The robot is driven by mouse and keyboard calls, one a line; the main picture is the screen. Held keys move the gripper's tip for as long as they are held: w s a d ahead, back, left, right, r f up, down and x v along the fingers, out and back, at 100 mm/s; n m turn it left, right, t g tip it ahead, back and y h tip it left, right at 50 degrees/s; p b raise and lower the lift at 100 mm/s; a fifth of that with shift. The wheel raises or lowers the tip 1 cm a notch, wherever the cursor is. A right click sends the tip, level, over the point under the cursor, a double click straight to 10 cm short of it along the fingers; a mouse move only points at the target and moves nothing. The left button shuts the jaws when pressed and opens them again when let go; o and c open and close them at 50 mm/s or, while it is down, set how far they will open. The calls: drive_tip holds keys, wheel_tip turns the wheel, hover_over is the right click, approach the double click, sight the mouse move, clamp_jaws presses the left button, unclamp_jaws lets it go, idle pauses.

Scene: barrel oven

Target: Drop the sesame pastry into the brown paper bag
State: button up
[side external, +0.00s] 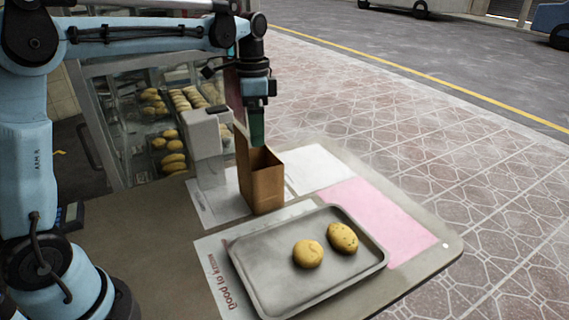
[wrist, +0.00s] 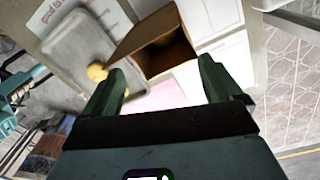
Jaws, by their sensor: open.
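The brown paper bag (side external: 266,188) stands upright and open-topped behind the tray; its mouth also shows in the wrist view, where its wall (wrist: 135,42) frames a shadowed interior. My gripper (side external: 257,142) is open and empty just above the bag's mouth, and its two green fingers (wrist: 161,70) are spread apart in the wrist view. A speckled pastry (side external: 342,238), which looks like the sesame one, lies on the metal tray (side external: 275,285). A plainer round pastry (side external: 307,254) lies beside it. One pastry (wrist: 97,72) shows in the wrist view, near the left finger.
A white machine (side external: 208,145) stands just left of the bag. A glass display case (side external: 125,125) with several pastries is behind it. A pink sheet (side external: 385,220) lies right of the tray. The table's right edge borders tiled pavement.

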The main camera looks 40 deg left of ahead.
wheel_tip(320, 180, up, 7)
drive_tip(key=shift+r, duration=0.2)
drive_tip(key=shift+a, duration=0.1)
idle(0.4)
drive_tip(key=s+d+f+n+t, duration=0.2)
drive_tip(key=s+f+n+t, duration=0.1)
drive_tip(key=s+f, duration=0.2)
drive_tip(key=s+d+f+n+t, duration=0.3)
drive_tip(key=s+f, duration=0.3)
drive_tip(key=s, duration=0.3)
drive_tip(key=shift+f+n+t, duration=0.2)
drive_tip(key=shift+n+t, duration=0.5)
drive_tip(key=shift+n, duration=0.1)
drive_tip(key=shift+c, duration=0.2)
